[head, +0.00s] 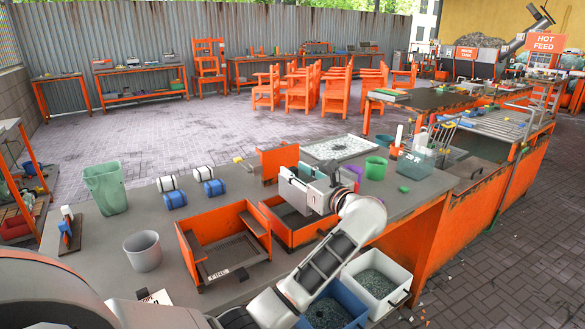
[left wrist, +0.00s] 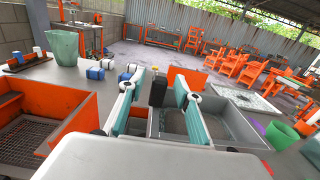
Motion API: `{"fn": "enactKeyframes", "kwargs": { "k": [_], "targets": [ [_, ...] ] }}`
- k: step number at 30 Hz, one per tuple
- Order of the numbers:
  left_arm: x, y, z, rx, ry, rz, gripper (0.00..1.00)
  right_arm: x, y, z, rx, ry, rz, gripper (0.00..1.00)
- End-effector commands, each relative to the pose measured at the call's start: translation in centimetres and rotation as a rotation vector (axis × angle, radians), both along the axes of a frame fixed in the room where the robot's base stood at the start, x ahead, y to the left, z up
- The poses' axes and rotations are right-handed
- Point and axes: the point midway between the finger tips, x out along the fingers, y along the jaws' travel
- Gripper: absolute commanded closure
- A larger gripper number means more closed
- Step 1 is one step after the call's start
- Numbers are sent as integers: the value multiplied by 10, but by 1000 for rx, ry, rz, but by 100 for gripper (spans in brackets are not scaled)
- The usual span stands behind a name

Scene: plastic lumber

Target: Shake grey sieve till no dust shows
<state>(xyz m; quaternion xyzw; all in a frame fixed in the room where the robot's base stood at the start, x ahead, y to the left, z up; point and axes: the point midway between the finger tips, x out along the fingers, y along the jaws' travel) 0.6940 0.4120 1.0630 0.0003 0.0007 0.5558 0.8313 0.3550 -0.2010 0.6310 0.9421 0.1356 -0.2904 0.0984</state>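My left gripper (head: 288,177) is over the work table, above an orange-sided box (head: 290,232) with a grey interior. In the left wrist view the teal-lined fingers of this gripper (left wrist: 158,78) are spread apart. A black upright grip (left wrist: 157,92) shows between and beyond them; contact is not visible. A grey-walled tray (left wrist: 233,135) lies below and beyond the fingers. It looks like the grey sieve, but its mesh and any dust cannot be made out, and the gripper hides part of it. My right gripper is not in view.
An orange mesh-bottomed tray (head: 190,247) stands left of the box. A grey cup (head: 143,251), a green bin (head: 104,186) and blue-white rolls (head: 175,199) stand farther left. A speckled panel (head: 338,147) and a green cup (head: 375,167) are behind. Speckled-filled bins (head: 407,283) stand in front.

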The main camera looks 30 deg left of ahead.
Motion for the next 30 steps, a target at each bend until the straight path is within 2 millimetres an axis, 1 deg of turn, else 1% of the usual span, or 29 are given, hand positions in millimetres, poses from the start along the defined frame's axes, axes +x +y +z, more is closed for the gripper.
{"fn": "enactKeyframes", "kwargs": {
  "k": [1,3,6,14,15,17,18,19,25,30],
  "targets": [
    [2,6,2,4,-1,1,67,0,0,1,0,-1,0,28],
    [5,12,2,2,-2,0,67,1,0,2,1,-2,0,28],
    [7,17,1,1,-2,0,67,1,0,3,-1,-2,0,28],
    [8,18,0,0,-1,-1,67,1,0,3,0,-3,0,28],
    [8,18,0,0,-1,0,69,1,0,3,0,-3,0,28],
    [8,18,0,0,-1,0,85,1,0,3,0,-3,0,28],
    [8,18,0,0,-1,0,95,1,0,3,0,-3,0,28],
    [8,18,0,0,-1,0,100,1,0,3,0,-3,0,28],
    [5,19,0,0,-1,0,100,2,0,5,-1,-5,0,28],
    [-14,27,1,-3,-1,-1,100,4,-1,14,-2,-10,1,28]
  ]
}}
